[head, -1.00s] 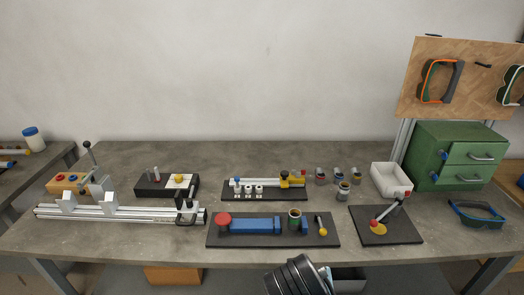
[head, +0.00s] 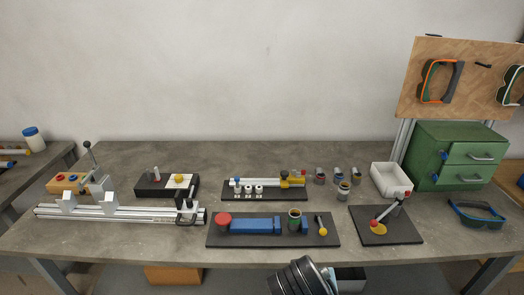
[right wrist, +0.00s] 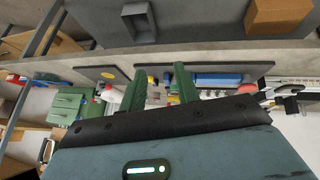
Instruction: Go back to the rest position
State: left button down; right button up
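My right gripper (right wrist: 160,70) shows in the right wrist view with its two green fingers apart and nothing seen between them. The bench items show behind the fingers, and I see no contact with them. My left gripper is in neither view.
The grey workbench (head: 120,243) carries a rail fixture (head: 130,213), a black plate with a blue block (head: 254,225), a lever plate (head: 386,236), a white bin (head: 390,178) and a green drawer cabinet (head: 458,155). An orange box (head: 172,276) sits below.

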jog(key=d+f+h, duration=0.3)
jog(key=d+h, duration=0.5)
jog(key=d, duration=1.7)
jog(key=s+a+f+n+t+y, duration=0.1)
jog(key=s+f+n+y, duration=0.15)
jog(key=f, duration=0.45)
jog(key=s+f+n+y, duration=0.1)
jog(key=f+n+y, duration=0.25)
jog(key=f, duration=0.35)
jog(key=s+f+n+t+y, duration=0.1)
jog(key=s+f+y, duration=0.55)
jog(key=s, duration=0.55)
jog(key=a+m+t, duration=0.1)
jog(key=a+m, duration=0.4)
jog(key=a, duration=0.7)
jog(key=shift+s+f, duration=0.4)
jog(key=shift+f, duration=0.05)
